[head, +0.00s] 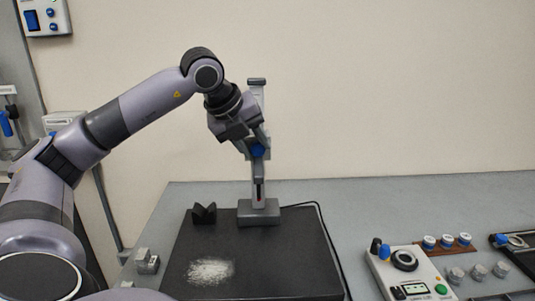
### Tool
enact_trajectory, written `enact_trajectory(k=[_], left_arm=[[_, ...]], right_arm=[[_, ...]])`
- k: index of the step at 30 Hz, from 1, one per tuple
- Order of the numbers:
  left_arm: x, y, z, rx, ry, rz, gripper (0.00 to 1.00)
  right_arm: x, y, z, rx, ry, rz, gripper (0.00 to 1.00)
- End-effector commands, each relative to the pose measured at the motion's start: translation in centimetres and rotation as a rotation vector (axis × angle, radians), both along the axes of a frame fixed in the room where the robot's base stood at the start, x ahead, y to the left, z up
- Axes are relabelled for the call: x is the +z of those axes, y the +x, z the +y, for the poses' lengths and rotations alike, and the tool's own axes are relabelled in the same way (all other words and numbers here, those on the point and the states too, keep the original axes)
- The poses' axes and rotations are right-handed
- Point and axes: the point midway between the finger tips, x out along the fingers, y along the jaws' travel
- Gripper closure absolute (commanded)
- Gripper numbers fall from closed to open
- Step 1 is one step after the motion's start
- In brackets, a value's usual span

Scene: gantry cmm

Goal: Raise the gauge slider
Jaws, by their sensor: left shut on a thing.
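The height gauge stands on a dark plate, with a grey base (259,214) and an upright light column (257,96). Its slider (258,181) sits on the column, with a blue part (257,151) at the height of my fingers. My left gripper (256,146) comes in from the upper left and is shut on the gauge slider at the blue part. The fingers and wrist hide part of the slider and the middle of the column. My right gripper is not in the head view.
The dark plate (293,262) bears a black V-shaped block (204,213) and a pale powdery patch (210,271). A control box with a dial (404,261) and several small round parts lie to the right. A cable (325,228) runs behind the gauge. The wall is behind.

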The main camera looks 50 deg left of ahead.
Motion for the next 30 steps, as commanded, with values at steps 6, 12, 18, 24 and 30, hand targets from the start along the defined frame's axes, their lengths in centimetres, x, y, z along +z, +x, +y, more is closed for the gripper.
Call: enact_trajectory(k=[6, 12, 18, 24, 30], left_arm=[[2.9, 0.4, 0.0, 0.003, -0.008, -0.021, 1.0], [2.8, 0.3, 0.0, 0.003, -0.007, -0.019, 1.0], [2.7, 0.3, 0.0, 0.002, -0.007, -0.018, 0.58], [2.7, 0.3, 0.0, 0.002, -0.006, -0.013, 0.41], [2.9, 0.1, 0.0, 0.001, -0.004, -0.011, 0.41]], right_arm=[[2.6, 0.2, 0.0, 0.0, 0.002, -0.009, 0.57], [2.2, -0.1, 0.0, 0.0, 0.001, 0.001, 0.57], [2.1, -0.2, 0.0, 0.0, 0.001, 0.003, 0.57], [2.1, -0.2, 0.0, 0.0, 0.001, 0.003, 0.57], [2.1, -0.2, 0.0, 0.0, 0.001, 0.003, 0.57]])
